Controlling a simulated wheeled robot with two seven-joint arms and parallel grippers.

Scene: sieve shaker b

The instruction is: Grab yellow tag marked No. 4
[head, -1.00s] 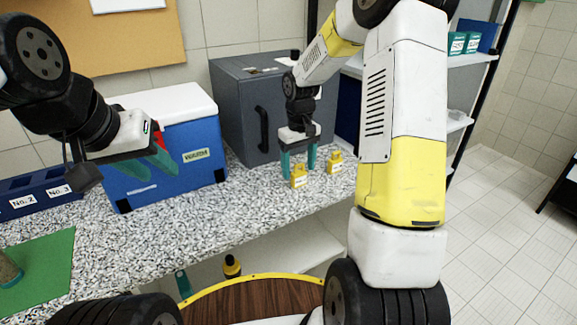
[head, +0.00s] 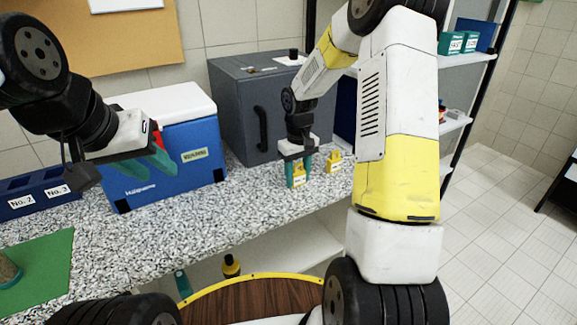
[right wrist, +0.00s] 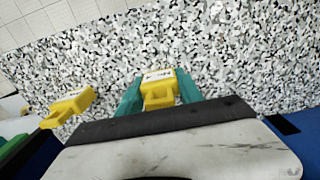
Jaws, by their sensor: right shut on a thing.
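Two yellow tags with white label faces are on the speckled counter. One tag (head: 298,175) is between the fingers of my right gripper (head: 298,170); it also shows in the right wrist view (right wrist: 158,89), with green fingers pressed on both sides. Its label is too small and turned to read surely. The other tag (head: 334,161) stands just to the right, free; it also shows in the right wrist view (right wrist: 68,106). My left gripper (head: 158,160) hangs in front of the blue cooler, away from the tags. Its green fingers overlap in view, so its opening is unclear.
A blue cooler (head: 160,185) with white lid and a grey cabinet (head: 235,110) stand behind on the counter (head: 230,215). A blue rack (head: 40,208) labelled No. 2 and No. 3 is at left, near a green mat (head: 50,260). Shelves stand at right.

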